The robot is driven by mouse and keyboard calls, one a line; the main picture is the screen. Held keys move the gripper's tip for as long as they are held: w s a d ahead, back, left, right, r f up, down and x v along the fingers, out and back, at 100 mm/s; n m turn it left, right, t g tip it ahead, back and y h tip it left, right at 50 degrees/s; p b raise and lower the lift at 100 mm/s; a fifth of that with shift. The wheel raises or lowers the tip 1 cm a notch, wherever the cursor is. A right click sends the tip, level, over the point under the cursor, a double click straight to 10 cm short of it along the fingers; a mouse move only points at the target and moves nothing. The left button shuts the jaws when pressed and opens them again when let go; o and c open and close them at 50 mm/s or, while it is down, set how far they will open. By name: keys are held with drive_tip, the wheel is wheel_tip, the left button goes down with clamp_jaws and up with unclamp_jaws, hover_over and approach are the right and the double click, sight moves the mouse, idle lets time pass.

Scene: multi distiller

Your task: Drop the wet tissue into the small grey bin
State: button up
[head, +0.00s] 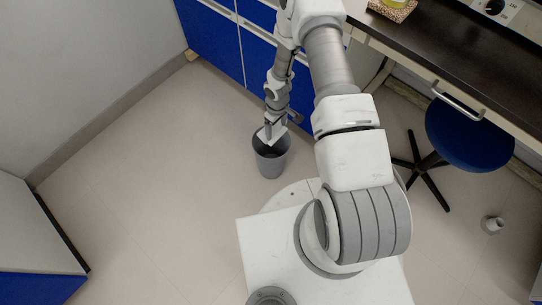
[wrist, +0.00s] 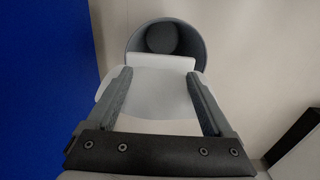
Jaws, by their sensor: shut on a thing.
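The small grey bin (head: 270,163) stands on the floor near the blue cabinets, in the middle of the head view. In the wrist view the bin (wrist: 195,36) is beyond the fingertips, and its round dark inside shows. My gripper (head: 268,132) is over the bin's mouth in the head view, pointing down. It is shut on the white wet tissue (head: 272,133), which hangs at the bin's opening. In the wrist view the tissue (wrist: 155,88) spans between the fingers of my gripper (wrist: 160,82) and covers the near part of the bin's rim.
Blue cabinets (head: 216,40) stand behind the bin. A dark-topped bench (head: 430,50) is at the upper right, with a blue stool (head: 470,135) below it. The floor (head: 150,170) left of the bin is clear.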

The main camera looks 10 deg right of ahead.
drive_tip(key=shift+f, duration=0.2)
drive_tip(key=o, duration=1.2)
drive_tip(key=shift+c, duration=0.2)
drive_tip(key=shift+r, duration=0.15)
wheel_tip(320, 180, up, 17)
drive_tip(key=p, duration=0.6)
